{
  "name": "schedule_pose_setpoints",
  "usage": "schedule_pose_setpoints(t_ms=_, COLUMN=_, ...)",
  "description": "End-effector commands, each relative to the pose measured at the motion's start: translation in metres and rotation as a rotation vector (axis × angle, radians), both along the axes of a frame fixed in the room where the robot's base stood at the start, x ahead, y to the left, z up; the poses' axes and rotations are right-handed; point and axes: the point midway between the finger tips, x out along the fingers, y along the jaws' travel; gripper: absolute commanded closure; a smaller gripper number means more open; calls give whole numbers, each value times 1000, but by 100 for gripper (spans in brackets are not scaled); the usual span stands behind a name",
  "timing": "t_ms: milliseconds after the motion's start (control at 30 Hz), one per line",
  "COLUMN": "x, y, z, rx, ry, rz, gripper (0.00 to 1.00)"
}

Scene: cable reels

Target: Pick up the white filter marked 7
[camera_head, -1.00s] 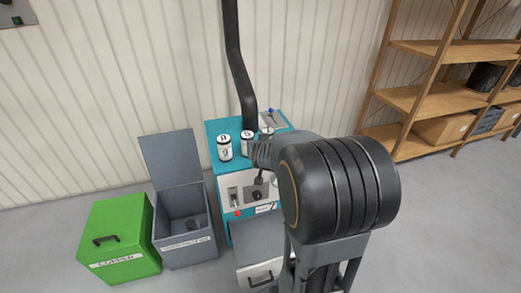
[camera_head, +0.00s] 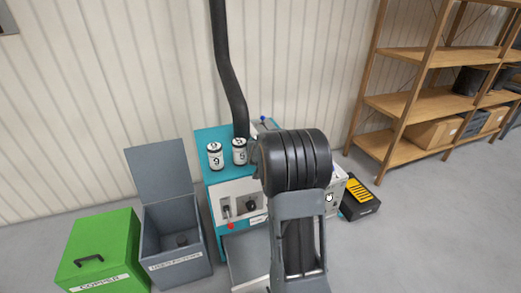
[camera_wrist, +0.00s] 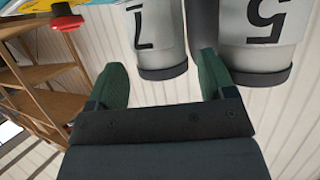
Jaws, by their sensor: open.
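The white filter marked 7 (camera_wrist: 154,38) shows in the wrist view, upside down, with a dark grey end band. My gripper (camera_wrist: 161,76) is open and empty. Its two green fingers point toward this filter, one on either side of its dark end in the picture; I cannot tell whether they touch it. A white filter marked 5 (camera_wrist: 262,25) is close on the right in the wrist view.
A thick black hose (camera_head: 229,75) rises behind the filters. A grey open-lidded bin (camera_head: 175,215) and a green copper bin (camera_head: 98,250) stand left of the machine. A black-and-yellow box (camera_head: 360,199) lies right, near wooden shelves (camera_head: 422,101). A red knob (camera_wrist: 67,22) shows in the wrist view.

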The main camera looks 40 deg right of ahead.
Motion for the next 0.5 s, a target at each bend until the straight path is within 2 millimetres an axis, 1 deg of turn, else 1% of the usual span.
schedule_pose_setpoints(t_ms=33, x=6, y=-4, z=-7, rx=0, ry=1, rz=-1, gripper=24)
schedule_pose_setpoints(t_ms=233, x=24, y=-16, z=-14, rx=1, ry=0, rz=0, gripper=24)
schedule_pose_setpoints(t_ms=333, x=28, y=-18, z=-15, rx=1, ry=-1, rz=0, gripper=24)
schedule_pose_setpoints(t_ms=500, x=29, y=-19, z=-15, rx=1, ry=-1, rz=0, gripper=24)
